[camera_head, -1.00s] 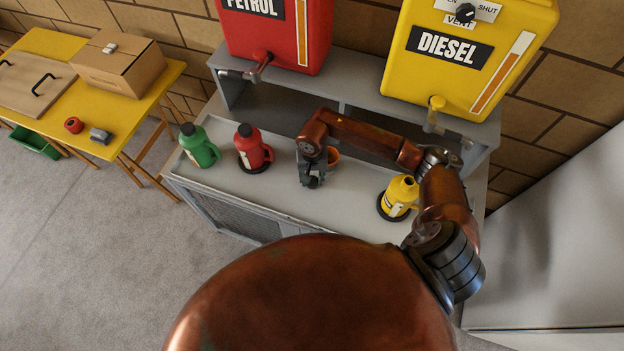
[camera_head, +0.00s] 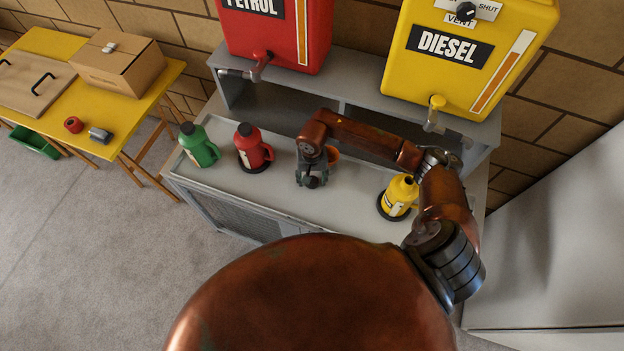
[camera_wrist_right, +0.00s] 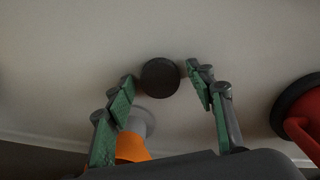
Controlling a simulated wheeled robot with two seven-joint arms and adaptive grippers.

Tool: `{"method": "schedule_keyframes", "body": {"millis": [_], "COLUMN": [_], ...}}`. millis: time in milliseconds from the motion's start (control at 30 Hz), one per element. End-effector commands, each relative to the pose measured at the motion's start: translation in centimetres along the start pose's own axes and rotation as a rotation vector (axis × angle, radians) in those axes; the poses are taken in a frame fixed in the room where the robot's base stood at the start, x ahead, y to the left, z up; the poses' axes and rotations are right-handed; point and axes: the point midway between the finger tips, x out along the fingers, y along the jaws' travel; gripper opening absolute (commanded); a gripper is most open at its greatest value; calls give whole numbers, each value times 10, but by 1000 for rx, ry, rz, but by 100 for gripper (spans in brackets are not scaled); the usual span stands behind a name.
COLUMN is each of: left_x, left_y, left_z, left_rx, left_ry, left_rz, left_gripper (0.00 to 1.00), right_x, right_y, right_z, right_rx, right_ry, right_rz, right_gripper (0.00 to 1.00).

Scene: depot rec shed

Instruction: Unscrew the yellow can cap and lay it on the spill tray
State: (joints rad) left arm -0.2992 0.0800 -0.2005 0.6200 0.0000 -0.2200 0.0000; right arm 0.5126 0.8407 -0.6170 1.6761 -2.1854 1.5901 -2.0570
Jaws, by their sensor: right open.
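The yellow can (camera_head: 397,197) stands upright on a dark round base at the right of the pale, rimmed bench-top tray (camera_head: 345,210). Its top shows bare yellow, with no dark cap on it. A dark round cap (camera_wrist_right: 160,77) is between my right fingertips in the right wrist view, with gaps on both sides, over the pale surface. In the head view it shows as a dark disc (camera_head: 312,183) below the gripper. My right gripper (camera_head: 311,178) is open, pointing down at the middle of the tray. My left gripper is out of view.
A red can (camera_head: 252,148) and green can (camera_head: 199,146) stand to the left. Petrol and diesel tanks overhang the bench. Clear tray lies toward the front.

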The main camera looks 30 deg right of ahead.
Motion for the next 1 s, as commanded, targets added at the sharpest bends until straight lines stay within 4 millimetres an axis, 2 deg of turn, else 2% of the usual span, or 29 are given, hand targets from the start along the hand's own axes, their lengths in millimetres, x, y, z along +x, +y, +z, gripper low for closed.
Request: {"method": "schedule_keyframes", "body": {"millis": [67, 167, 400, 600, 800, 1000], "left_x": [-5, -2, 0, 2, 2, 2], "left_y": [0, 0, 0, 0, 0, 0], "left_z": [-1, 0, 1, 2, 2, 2], "left_rx": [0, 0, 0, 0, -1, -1], "left_ry": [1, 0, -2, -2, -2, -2], "left_rz": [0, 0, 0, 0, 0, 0], "left_gripper": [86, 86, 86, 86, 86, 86], "right_x": [-5, -19, -70, -105, -121, -123], "right_y": [0, 0, 0, 0, 0, 0], "right_z": [0, -2, -2, -1, 0, 0], "right_rx": [1, -1, -1, 0, 0, 1], "right_ry": [0, 5, 5, 4, 1, -1], "right_rz": [-1, 0, 0, 1, 1, 1], "right_gripper": [50, 50, 50, 50, 50, 50]}}
